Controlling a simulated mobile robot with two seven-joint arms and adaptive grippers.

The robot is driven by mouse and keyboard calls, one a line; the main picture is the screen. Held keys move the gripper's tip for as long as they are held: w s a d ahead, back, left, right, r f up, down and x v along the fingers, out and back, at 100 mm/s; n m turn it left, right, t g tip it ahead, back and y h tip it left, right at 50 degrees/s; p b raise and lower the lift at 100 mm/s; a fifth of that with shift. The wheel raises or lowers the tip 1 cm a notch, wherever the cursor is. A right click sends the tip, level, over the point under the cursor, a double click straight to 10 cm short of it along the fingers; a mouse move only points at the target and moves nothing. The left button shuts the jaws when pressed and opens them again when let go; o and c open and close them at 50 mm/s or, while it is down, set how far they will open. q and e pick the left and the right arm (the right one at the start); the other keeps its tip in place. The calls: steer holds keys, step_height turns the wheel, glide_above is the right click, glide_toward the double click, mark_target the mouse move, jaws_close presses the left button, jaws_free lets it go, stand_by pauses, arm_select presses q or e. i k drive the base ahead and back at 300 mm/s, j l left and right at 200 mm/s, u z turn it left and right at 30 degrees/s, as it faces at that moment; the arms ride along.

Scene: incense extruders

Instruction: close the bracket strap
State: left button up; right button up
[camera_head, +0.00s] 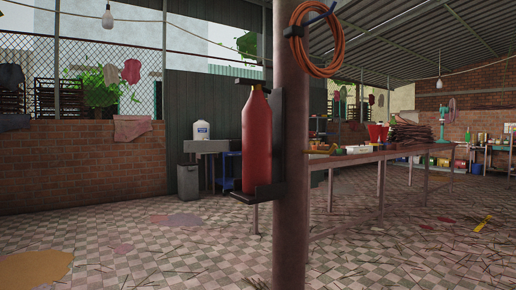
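A red fire extinguisher (257,140) stands upright in a dark bracket (283,150) fixed to the left side of a brown pole (292,220). Its base rests on the bracket's dark bottom shelf (258,196). A dark piece (253,82) sits across its top. I see no strap around the red body; whether one hangs open at the side cannot be told at this size. Neither of my grippers is in view.
A coiled orange hose (318,42) hangs high on the pole. A long table (345,158) with goods stands behind it to the right. A grey bin (188,181) stands by the back wall. The tiled floor (170,250) in front is mostly open.

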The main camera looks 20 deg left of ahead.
mark_target(200, 146)
steer(key=i+j+z, duration=0.1)
steer(key=z, duration=0.35)
steer(key=j+z, duration=0.25)
steer(key=z, duration=0.2)
steer(key=j+z, duration=0.2)
steer(key=z, duration=0.25)
steer(key=j+z, duration=0.35)
steer(key=j, duration=0.2)
steer(key=k+j+z, duration=0.1)
steer(key=j+z, duration=0.25)
steer(key=j, duration=0.15)
steer(key=k+j+z, duration=0.1)
steer(key=j, duration=0.25)
steer(key=k+j+z, duration=0.1)
steer(key=j, duration=0.3)
steer(key=k+j, duration=0.15)
steer(key=j, duration=0.2)
steer(key=k+j, duration=0.15)
steer(key=j, duration=0.25)
steer(key=k+j, duration=0.1)
steer(key=j, duration=0.25)
steer(key=k+j, duration=0.15)
steer(key=j, duration=0.25)
steer(key=k+j, duration=0.1)
steer(key=j, duration=0.25)
steer(key=k+l+z, duration=0.2)
steer(key=i+j, duration=0.05)
steer(key=i, duration=0.05)
